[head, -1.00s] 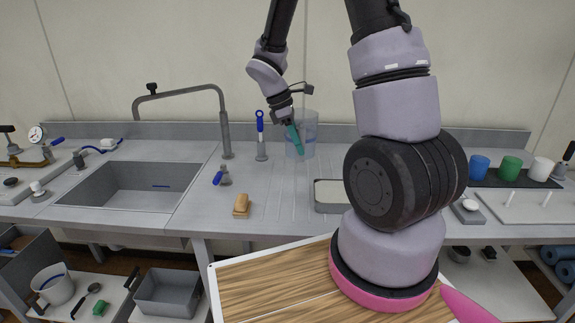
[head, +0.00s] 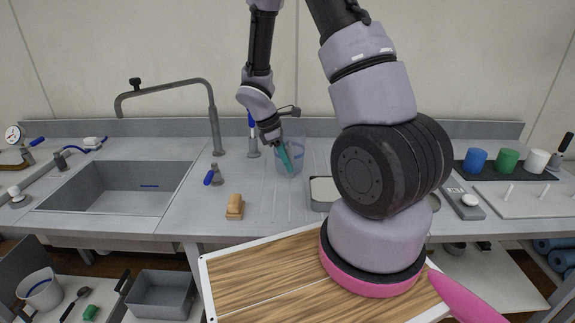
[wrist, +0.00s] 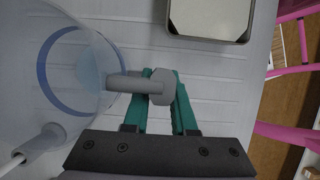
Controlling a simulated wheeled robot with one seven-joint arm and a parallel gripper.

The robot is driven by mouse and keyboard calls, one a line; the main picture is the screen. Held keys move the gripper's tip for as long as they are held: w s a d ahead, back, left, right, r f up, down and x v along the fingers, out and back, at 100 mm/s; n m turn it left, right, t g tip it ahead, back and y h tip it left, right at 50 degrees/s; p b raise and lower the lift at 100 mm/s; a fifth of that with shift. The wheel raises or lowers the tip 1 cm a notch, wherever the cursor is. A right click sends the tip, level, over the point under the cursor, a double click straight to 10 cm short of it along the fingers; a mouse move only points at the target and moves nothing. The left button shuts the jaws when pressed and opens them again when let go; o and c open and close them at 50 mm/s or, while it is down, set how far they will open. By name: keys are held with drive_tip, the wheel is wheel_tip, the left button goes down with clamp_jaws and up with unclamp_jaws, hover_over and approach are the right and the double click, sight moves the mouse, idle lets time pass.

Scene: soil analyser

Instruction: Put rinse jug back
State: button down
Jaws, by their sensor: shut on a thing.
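The rinse jug (head: 297,160) is a clear, see-through vessel over the ribbed draining part of the counter, right of the sink. In the wrist view the jug (wrist: 50,95) fills the left side, with a blue ring and a grey handle stub. My gripper (head: 285,158) has teal fingers, which are shut on the jug's handle; the gripper shows in the wrist view too (wrist: 160,95). The jug looks roughly upright. I cannot tell whether its base touches the counter.
A shallow grey tray (head: 318,205) lies close to the right. A blue-handled brush (head: 253,150) stands behind my gripper. The sink (head: 70,200) with its tap (head: 214,130) is to the left. A tan-topped block (head: 235,207) and a small blue-handled item (head: 213,175) are in front.

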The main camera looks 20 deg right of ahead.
drive_tip(key=shift+f, duration=0.5)
drive_tip(key=c, duration=0.7)
unclamp_jaws()
drive_tip(key=shift+f, duration=0.1)
drive_tip(key=v, duration=1.2)
drive_tip(key=shift+s+a+r+m+t+y, duration=0.1)
drive_tip(key=shift+s+r+m+t+y, duration=1.15)
drive_tip(key=shift+s+r+m, duration=2.35)
drive_tip(key=shift+s+r+m+t+y, duration=0.75)
drive_tip(key=shift+s+r+m+t, duration=1.25)
drive_tip(key=shift+r, duration=2.9)
drive_tip(key=shift+s+a+r+m+t+y, duration=0.1)
drive_tip(key=shift+s+r+m+t+y, duration=1.05)
drive_tip(key=shift+s+r+m, duration=2.5)
drive_tip(key=shift+w+r+n, duration=0.45)
drive_tip(key=shift+w+r, duration=0.15)
drive_tip(key=shift+w, duration=0.15)
